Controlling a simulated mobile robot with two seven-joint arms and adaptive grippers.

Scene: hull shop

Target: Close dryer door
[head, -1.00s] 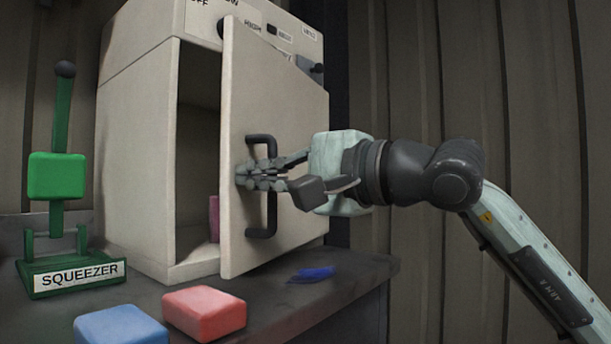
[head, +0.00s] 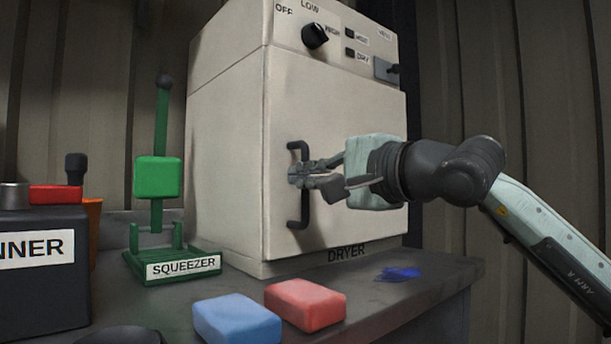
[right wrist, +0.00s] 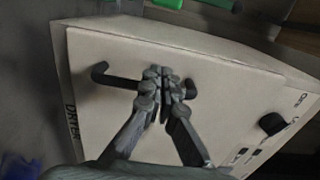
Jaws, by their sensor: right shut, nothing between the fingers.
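The cream dryer (head: 228,150) stands on the dark bench. Its door (head: 350,130) sits flush against the front of the body, with no gap showing at the handle side. A black bar handle (head: 305,213) is upright on the door's left side. My right gripper (head: 294,175) is shut and empty, its fingertips at the middle of the handle. In the right wrist view the shut fingertips (right wrist: 162,90) lie over the handle (right wrist: 112,80), hiding its middle; I cannot tell whether they touch the door (right wrist: 215,80). My left gripper is not in view.
A green squeezer (head: 158,180) stands left of the dryer. A blue block (head: 237,320) and a red block (head: 305,304) lie in front. A blue scrap (head: 400,273) lies at right. A dark box (head: 40,280) is at far left.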

